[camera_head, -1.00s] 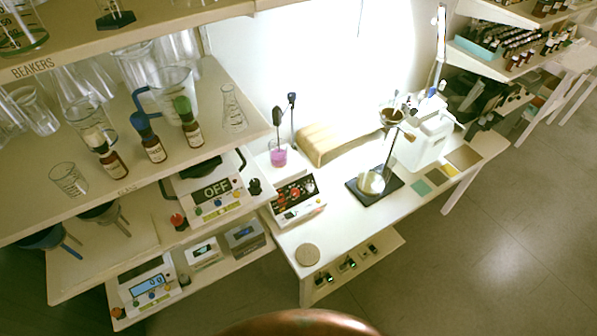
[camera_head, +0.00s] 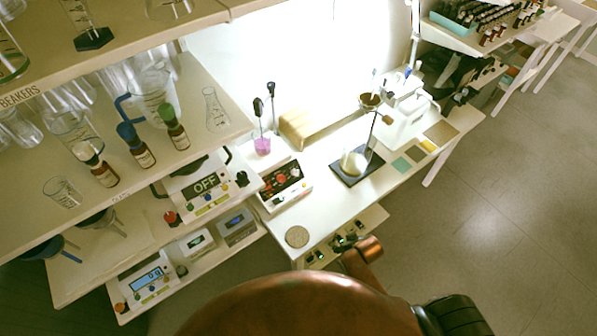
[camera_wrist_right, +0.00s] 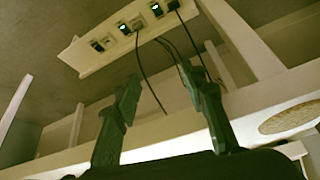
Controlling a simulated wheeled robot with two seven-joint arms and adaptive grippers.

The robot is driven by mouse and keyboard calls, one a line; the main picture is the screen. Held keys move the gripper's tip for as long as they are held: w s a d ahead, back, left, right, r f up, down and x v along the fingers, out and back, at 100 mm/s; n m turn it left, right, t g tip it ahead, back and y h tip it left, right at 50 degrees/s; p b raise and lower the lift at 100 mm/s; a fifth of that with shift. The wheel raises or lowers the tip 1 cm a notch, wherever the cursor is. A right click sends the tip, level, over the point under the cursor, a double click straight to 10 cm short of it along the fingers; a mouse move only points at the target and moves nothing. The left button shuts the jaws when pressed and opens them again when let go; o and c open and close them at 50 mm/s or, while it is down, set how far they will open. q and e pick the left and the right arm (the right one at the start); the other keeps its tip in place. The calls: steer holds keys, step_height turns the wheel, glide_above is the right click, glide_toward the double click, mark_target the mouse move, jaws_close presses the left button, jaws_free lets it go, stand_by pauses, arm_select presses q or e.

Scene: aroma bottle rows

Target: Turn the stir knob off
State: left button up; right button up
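The stirrer (camera_head: 285,187), a white unit with a black front panel and red knobs, stands on the white table in the head view. I cannot tell which of its knobs is the stir knob or how it is set. A beaker of pink liquid (camera_head: 262,146) sits on its plate, with dark-topped probes above it. The stirrer is not in that view. My left gripper is not in view.
The white table (camera_head: 335,205) also bears a round cork mat (camera_head: 297,237), a flask (camera_head: 353,163) on a dark stand base and coloured squares. A rack of beakers and bottles is at left. Open floor lies right.

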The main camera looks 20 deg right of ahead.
steer(key=shift+t, duration=0.5)
steer(key=w+r, duration=0.1)
steer(key=r, duration=0.1)
steer(key=w+a+r, duration=0.1)
steer(key=r, duration=0.2)
steer(key=w+a+r, duration=0.1)
steer(key=r, duration=0.2)
steer(key=shift+r+p, duration=0.15)
steer(key=shift+p, duration=0.25)
steer(key=shift+n+t+y, duration=0.5)
steer(key=shift+t+y, duration=0.1)
steer(key=shift+y, duration=0.3)
steer(key=w+a+r, duration=0.1)
steer(key=w, duration=0.2)
steer(key=w+a+r, duration=0.2)
steer(key=w, duration=0.2)
steer(key=w+a+r, duration=0.1)
steer(key=w+r, duration=0.1)
steer(key=w, duration=0.2)
steer(key=shift+w+a, duration=0.15)
steer(key=shift+w, duration=0.05)
steer(key=t, duration=0.1)
glide_toward(296, 173)
steer(key=f, duration=0.1)
steer(key=shift+y, duration=0.4)
steer(key=x, duration=0.8)
steer(key=shift+w+d+r, duration=0.2)
steer(key=shift+w+d, duration=0.1)
steer(key=shift+c, duration=0.2)
jaws_close()
